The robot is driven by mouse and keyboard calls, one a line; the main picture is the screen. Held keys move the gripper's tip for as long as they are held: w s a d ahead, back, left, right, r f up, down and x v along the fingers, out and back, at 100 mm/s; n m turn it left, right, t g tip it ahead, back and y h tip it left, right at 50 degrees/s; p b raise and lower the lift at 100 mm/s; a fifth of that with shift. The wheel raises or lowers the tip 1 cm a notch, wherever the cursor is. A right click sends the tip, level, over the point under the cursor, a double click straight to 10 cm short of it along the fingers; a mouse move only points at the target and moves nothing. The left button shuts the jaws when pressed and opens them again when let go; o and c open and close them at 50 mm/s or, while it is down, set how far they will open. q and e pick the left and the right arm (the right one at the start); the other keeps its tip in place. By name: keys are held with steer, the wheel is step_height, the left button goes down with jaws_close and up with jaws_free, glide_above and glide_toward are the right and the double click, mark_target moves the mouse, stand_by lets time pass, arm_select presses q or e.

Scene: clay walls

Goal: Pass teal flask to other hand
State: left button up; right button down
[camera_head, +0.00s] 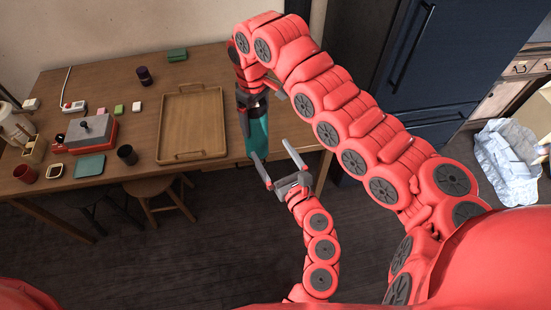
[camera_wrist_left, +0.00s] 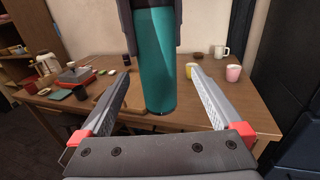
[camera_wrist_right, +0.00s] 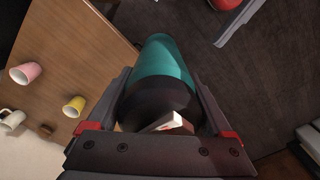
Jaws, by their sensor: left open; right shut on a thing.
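The teal flask (camera_head: 257,135) has a dark top and hangs upright off the table's front right edge. My right gripper (camera_head: 252,98) is shut on its dark upper part; the right wrist view shows the flask (camera_wrist_right: 168,65) between the fingers. My left gripper (camera_head: 272,165) is open just below and beside the flask's lower end. In the left wrist view the flask (camera_wrist_left: 157,65) stands ahead, between the two open fingers (camera_wrist_left: 160,85). Whether the fingers reach around it is hard to tell; no finger is closed on it.
The wooden table (camera_head: 225,90) bears a tray (camera_head: 190,125), a red box with a grey top (camera_head: 90,135), a dark cup (camera_head: 127,154) and small items. A stool (camera_head: 155,187) stands at its front. Mugs (camera_wrist_left: 233,72) stand on the table behind the flask. A dark blue cabinet (camera_head: 440,60) stands right.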

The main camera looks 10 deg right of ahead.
mark_target(257, 128)
arm_select(q)
steer(key=x, duration=1)
steer(key=shift+s+a, duration=0.1)
